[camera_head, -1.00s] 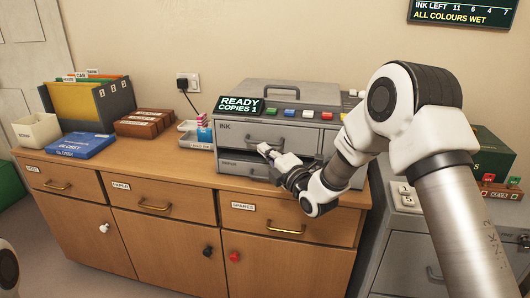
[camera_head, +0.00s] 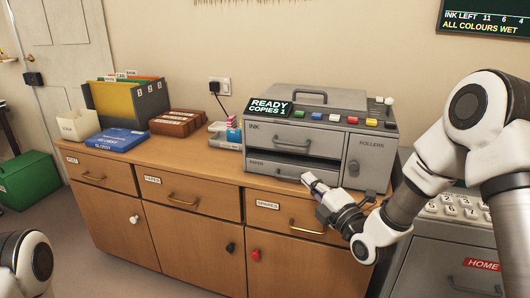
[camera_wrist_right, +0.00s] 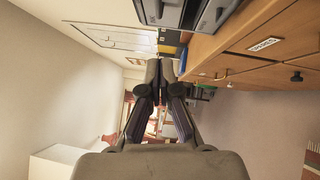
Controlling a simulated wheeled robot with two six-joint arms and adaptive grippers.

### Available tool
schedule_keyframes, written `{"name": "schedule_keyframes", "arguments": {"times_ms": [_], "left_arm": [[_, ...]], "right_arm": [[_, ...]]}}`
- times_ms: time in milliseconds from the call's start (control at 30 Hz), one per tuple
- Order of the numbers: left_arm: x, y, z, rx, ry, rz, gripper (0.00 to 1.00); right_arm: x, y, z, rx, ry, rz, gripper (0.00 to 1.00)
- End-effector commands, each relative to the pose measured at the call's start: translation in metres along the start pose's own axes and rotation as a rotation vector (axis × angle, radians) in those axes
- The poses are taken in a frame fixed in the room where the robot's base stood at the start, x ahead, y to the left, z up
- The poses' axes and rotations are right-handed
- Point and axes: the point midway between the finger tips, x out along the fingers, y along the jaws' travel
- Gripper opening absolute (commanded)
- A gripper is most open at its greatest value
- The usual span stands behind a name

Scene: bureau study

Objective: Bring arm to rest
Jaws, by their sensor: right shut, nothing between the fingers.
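My right arm comes in from the right in the head view. Its gripper (camera_head: 312,183) is shut and empty, just in front of the lower part of the grey copier (camera_head: 346,128), near the paper drawer. I cannot tell whether it touches the copier. In the right wrist view the two fingers (camera_wrist_right: 160,72) meet at their tips with nothing between them. Of my left arm only a white and black joint (camera_head: 36,258) shows at the lower left; its gripper is out of view.
The wooden cabinet (camera_head: 190,217) carries the copier, a brown box (camera_head: 178,123), a blue glossy pack (camera_head: 117,140), a file holder (camera_head: 146,105) and a white bin (camera_head: 77,127). A grey cabinet (camera_head: 440,262) stands at right. A green crate (camera_head: 28,180) is on the floor.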

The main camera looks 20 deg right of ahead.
Motion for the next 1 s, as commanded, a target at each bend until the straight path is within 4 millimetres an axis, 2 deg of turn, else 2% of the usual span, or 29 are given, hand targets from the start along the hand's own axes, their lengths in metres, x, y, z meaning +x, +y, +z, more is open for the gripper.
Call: {"name": "schedule_keyframes", "arguments": {"times_ms": [67,133,167,267,300,367,400,467,500,567,600,667,700,800,900,1000], "left_arm": [[0.000,0.000,0.000,0.000,0.000,0.000,0.47],[0.001,0.000,0.000,0.000,0.000,0.000,0.47],[0.001,0.000,0.000,0.000,0.000,0.000,0.47],[0.001,0.000,0.000,0.000,0.000,0.000,0.47],[0.000,0.000,0.000,0.000,0.000,0.000,0.47],[0.000,0.000,0.000,0.000,0.000,0.000,0.47],[0.000,0.000,0.000,0.000,0.000,0.000,0.47],[0.000,0.000,0.000,0.000,0.000,0.000,0.47],[0.000,0.000,0.000,0.000,0.000,0.000,0.47],[0.000,0.000,0.000,0.000,0.000,0.000,0.47],[0.000,0.000,0.000,0.000,0.000,0.000,0.47],[0.000,0.000,0.000,0.000,0.000,0.000,0.47],[0.000,0.000,0.000,0.000,0.000,0.000,0.47],[0.000,0.000,0.000,0.000,0.000,0.000,0.47],[0.000,0.000,0.000,0.000,0.000,0.000,0.47],[0.000,0.000,0.000,0.000,0.000,0.000,0.47]], "right_arm": [[-0.001,-0.004,-0.001,0.001,0.001,-0.006,0.00],[-0.003,-0.020,-0.005,0.005,0.008,-0.035,0.00],[-0.006,-0.032,-0.009,0.007,0.015,-0.057,0.00],[-0.023,-0.089,-0.035,0.015,0.060,-0.173,0.00],[-0.036,-0.118,-0.048,0.023,0.076,-0.243,0.00],[-0.061,-0.163,-0.067,0.049,0.094,-0.370,0.00],[-0.082,-0.192,-0.079,0.096,0.095,-0.465,0.00],[-0.116,-0.231,-0.096,0.196,0.078,-0.618,0.00],[-0.142,-0.255,-0.107,0.277,0.051,-0.723,0.00],[-0.185,-0.287,-0.121,0.412,-0.019,-0.888,0.00],[-0.215,-0.304,-0.130,0.510,-0.088,-0.998,0.00],[-0.261,-0.324,-0.140,0.660,-0.225,-1.151,0.00],[-0.290,-0.332,-0.145,0.759,-0.341,-1.240,0.00],[-0.344,-0.338,-0.150,0.975,-0.659,-1.368,0.00],[-0.374,-0.335,-0.149,1.146,-0.958,-1.391,0.00],[-0.395,-0.332,-0.149,1.287,-1.232,-1.360,0.00]]}}
